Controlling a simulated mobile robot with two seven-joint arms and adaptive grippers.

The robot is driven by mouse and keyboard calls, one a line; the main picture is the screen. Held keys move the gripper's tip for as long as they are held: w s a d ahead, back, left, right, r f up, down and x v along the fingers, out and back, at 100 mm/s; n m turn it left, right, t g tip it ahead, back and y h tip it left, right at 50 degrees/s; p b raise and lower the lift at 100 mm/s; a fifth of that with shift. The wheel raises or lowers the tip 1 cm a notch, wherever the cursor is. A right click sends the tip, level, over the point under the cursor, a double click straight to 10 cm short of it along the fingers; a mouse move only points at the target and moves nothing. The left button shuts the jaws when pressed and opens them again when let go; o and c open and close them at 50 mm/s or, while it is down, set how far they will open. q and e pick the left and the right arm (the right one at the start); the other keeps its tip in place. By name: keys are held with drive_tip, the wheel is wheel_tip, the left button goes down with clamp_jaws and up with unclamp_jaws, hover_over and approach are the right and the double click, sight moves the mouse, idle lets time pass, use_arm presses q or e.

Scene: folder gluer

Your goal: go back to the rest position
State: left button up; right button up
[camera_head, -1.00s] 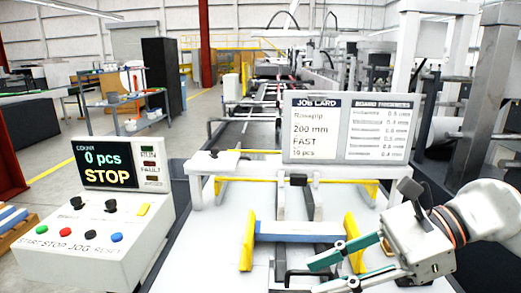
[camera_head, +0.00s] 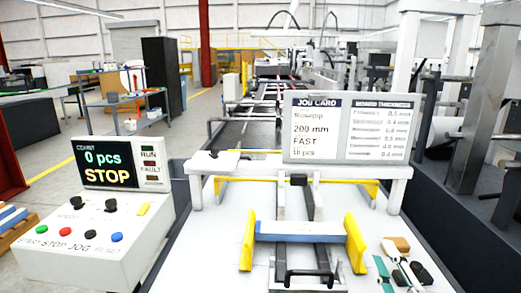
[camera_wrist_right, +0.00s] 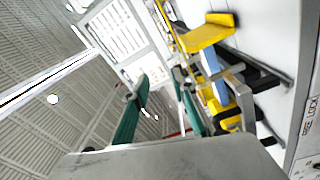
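My right gripper (camera_head: 389,256) is low at the right of the head view, over the right part of the white table (camera_head: 212,262). Its green fingers (camera_wrist_right: 128,118) show in the right wrist view, spread apart with nothing between them, so it is open and empty. It is to the right of the yellow guide (camera_head: 355,243) and apart from it. Most of its arm is outside the head view. My left gripper is in neither view.
A control box (camera_head: 95,235) with buttons stands at the left; its screen (camera_head: 108,163) reads 0 pcs and STOP. A job card (camera_head: 318,130) stands on the white crossbar (camera_head: 240,168). A blue-edged bar (camera_head: 298,232) spans two yellow guides, with a black handle (camera_head: 315,273) in front.

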drive_tip(key=s+d+f+m+g+h, duration=0.2)
drive_tip(key=s+d+f+m+g, duration=0.3)
drive_tip(key=s+f, duration=0.7)
drive_tip(key=s+d+f+m+g+h, duration=0.2)
drive_tip(key=s+d+f+g, duration=0.45)
drive_tip(key=f, duration=0.65)
drive_tip(key=a+f+m+t+y, duration=0.1)
drive_tip(key=a+f+y, duration=0.2)
drive_tip(key=a+f, duration=0.3)
drive_tip(key=a+f+m+t+y+p, duration=0.1)
drive_tip(key=a+f+y, duration=0.3)
drive_tip(key=a, duration=0.8)
drive_tip(key=shift+s+a+f+m+t+p, duration=0.25)
drive_tip(key=shift+f+m+t, duration=0.25)
drive_tip(key=shift+f+t, duration=0.35)
